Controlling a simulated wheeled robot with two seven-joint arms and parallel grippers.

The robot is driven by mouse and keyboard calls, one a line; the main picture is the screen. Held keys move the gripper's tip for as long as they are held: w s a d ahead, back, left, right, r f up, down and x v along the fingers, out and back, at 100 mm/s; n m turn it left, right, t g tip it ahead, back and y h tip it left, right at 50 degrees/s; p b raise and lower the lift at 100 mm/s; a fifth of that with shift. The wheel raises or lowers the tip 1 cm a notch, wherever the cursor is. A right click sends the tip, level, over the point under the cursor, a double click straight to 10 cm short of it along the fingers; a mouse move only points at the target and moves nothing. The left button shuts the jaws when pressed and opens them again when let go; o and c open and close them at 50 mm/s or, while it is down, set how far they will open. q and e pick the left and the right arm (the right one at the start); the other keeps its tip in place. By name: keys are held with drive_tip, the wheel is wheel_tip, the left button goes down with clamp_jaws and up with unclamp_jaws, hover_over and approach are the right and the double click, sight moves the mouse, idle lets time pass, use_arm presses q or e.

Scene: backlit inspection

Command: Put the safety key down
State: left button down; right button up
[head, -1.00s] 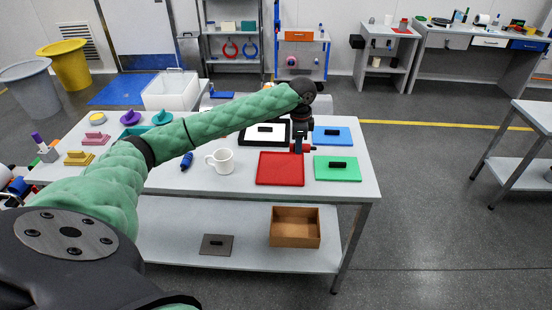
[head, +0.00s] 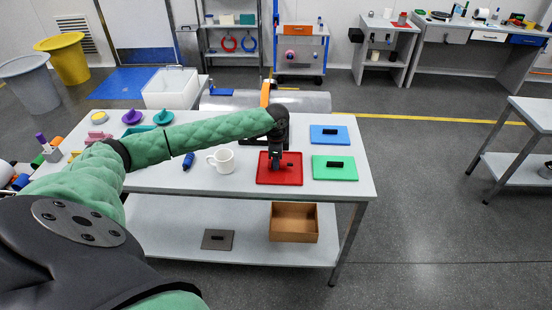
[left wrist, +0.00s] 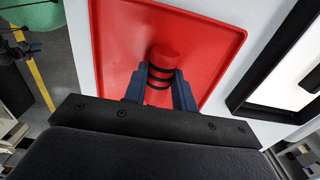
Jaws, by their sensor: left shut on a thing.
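My left gripper (head: 275,165) is over the red tray (head: 266,181) on the table. In the left wrist view my left gripper (left wrist: 160,92) is shut on the safety key (left wrist: 164,57), a red cylinder with black bands, its round end pointing away from the camera. The red tray (left wrist: 115,35) lies behind it in that view. I cannot tell whether the key touches the tray. In the head view the key is mostly hidden by the gripper. My right gripper is not in view.
A green tray (head: 322,174) and a blue tray (head: 318,135), each with a black handle-like piece, lie to the right. A white mug (head: 223,161) and a blue item (head: 188,161) stand left. A black-framed white panel (left wrist: 275,85) lies beside the red tray.

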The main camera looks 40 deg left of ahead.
use_arm(q)
drive_tip(key=shift+f, duration=0.15)
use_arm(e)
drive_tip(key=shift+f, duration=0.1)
use_arm(q)
drive_tip(key=c, duration=1.2)
unclamp_jaws()
drive_tip(key=shift+o, duration=0.4)
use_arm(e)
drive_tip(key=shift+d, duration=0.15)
use_arm(q)
drive_tip(key=shift+w+r+b, duration=0.1)
drive_tip(key=shift+r+b, duration=0.25)
drive_tip(key=shift+r, duration=0.15)
wheel_tip(320, 180, up, 11)
drive_tip(key=b, duration=0.3)
drive_tip(key=shift+b, duration=0.4)
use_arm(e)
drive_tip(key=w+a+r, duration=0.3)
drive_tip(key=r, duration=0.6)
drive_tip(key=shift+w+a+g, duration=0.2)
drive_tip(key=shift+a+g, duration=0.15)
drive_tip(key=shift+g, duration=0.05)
